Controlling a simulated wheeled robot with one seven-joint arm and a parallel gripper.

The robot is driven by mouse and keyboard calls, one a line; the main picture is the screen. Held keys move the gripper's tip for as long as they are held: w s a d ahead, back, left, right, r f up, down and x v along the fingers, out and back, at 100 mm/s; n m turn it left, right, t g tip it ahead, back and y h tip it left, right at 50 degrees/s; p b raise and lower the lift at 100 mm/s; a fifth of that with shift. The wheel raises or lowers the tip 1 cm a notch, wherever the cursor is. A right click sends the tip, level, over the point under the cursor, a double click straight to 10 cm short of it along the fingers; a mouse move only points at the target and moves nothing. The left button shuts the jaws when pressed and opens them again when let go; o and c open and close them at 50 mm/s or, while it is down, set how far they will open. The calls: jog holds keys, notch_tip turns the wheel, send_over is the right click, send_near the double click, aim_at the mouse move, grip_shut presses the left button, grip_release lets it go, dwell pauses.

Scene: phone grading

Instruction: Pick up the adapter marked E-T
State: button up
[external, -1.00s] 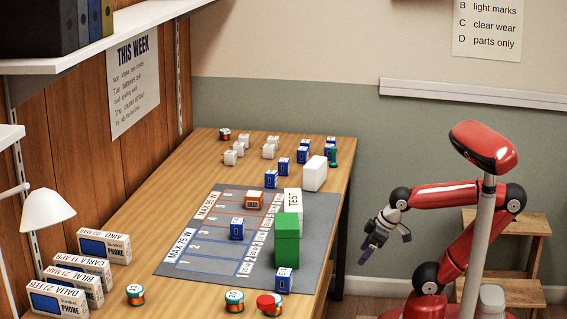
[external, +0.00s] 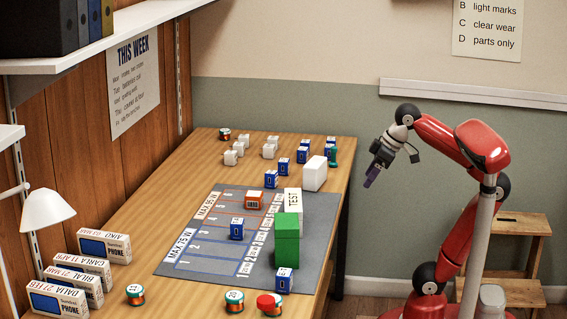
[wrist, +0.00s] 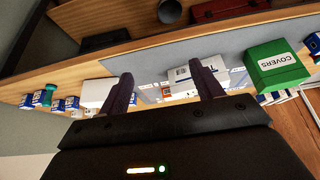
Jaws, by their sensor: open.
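No marking E-T can be read, so I cannot tell which block is that adapter. Small blue blocks with white tops stand at the table's far right (external: 284,165), on the grey mat (external: 237,230) and at its near corner (external: 284,280). Small white blocks (external: 270,151) stand near the far end. An orange block (external: 254,201) sits on the mat. My gripper (external: 369,182) is open and empty, in the air to the right of the table, apart from everything. In the wrist view, its dark fingers (wrist: 165,82) frame part of a white box, and blue blocks (wrist: 45,97) show at left.
A green box (external: 287,246), marked COVERS in the wrist view (wrist: 281,68), stands on the mat's right edge by a white TEST box (external: 292,203). A plain white box (external: 314,174) is behind. Phone boxes (external: 104,245) line the left. A wooden step stool (external: 515,262) stands right.

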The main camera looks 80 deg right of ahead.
jog(key=w+a+r+n+p, duration=0.2)
jog(key=w+a+r+n, duration=0.3)
jog(key=w+a+n, duration=0.35)
jog(key=n+g+p, duration=0.1)
jog(key=n+p, duration=0.2)
jog(key=n, duration=2.4)
send_near(289, 272)
jog(key=w, duration=0.2)
jog(key=shift+s+f, duration=0.2)
jog(key=shift+f, duration=1.7)
jog(key=b+x, duration=0.2)
jog(key=x, duration=0.6)
jog(key=shift+r, duration=0.1)
jog(key=shift+c, duration=0.2)
jog(key=c, duration=1)
